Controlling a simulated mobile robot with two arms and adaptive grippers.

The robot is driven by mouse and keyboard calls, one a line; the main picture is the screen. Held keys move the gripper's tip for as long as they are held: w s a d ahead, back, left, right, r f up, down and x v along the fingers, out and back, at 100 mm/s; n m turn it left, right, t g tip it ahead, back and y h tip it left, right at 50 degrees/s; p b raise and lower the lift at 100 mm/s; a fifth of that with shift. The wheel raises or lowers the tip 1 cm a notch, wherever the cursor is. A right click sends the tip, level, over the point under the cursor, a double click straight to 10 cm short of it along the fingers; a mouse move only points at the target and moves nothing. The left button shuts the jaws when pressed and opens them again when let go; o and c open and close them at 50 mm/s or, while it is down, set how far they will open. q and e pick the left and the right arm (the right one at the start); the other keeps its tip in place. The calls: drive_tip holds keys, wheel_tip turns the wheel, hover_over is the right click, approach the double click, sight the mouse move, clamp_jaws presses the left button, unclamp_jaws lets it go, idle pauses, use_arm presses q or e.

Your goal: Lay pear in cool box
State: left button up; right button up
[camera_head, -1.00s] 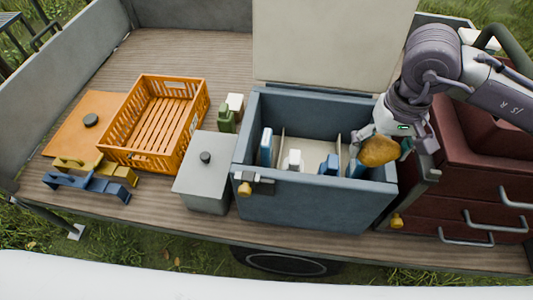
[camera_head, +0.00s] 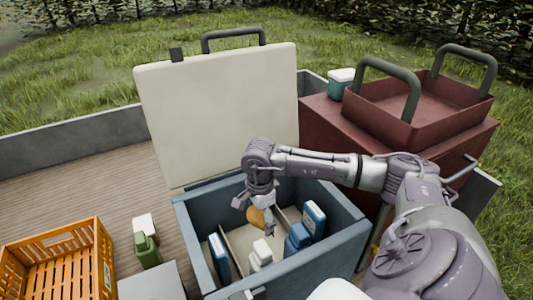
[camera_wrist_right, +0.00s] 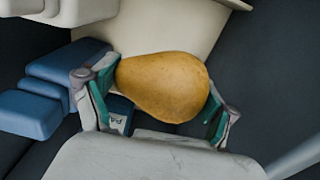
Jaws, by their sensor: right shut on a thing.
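The yellow-brown pear (camera_wrist_right: 165,86) is held between the two green-padded fingers of my right gripper (camera_wrist_right: 157,100) in the right wrist view. In the head view the pear (camera_head: 257,217) shows partly behind the gripper (camera_head: 258,208), within the opening of the blue-grey cool box (camera_head: 345,252). The cool box's pale lid (camera_head: 220,110) stands open behind it. Inside the box are thin dividers, blue-and-white packs (camera_head: 314,220), a blue bottle-like item (camera_head: 297,240) and a white item (camera_head: 261,254). I cannot tell whether the pear touches anything below. My left gripper is not in view.
An orange slatted crate (camera_head: 101,246) stands at the lower left, with a green bottle (camera_head: 146,250) and a grey box (camera_head: 152,283) beside it. A dark red chest (camera_head: 332,108) with a handled tray (camera_head: 425,125) stands right of the cool box. The wooden bed at left is mostly clear.

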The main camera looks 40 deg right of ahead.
sight(262, 230)
wheel_tip(262, 230, down, 6)
drive_tip(key=shift+r+p, duration=0.15)
drive_tip(key=shift+p, duration=0.35)
wheel_tip(262, 230, down, 4)
drive_tip(key=shift+f+p, duration=0.15)
drive_tip(key=shift+p, duration=0.15)
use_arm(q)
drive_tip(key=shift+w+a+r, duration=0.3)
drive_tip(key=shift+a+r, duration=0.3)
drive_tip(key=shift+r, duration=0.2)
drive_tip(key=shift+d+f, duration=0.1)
use_arm(e)
drive_tip(key=shift+f, duration=0.1)
drive_tip(key=shift+f+b, duration=0.1)
drive_tip(key=shift+b, duration=0.2)
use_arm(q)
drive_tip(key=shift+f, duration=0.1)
use_arm(e)
drive_tip(key=o, duration=1.1)
drive_tip(key=shift+r+p, duration=0.25)
drive_tip(key=shift+p, duration=0.05)
use_arm(q)
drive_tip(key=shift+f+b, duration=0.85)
drive_tip(key=shift+b, duration=0.25)
use_arm(e)
wheel_tip(262, 230, up, 12)
drive_tip(key=shift+f, duration=0.1)
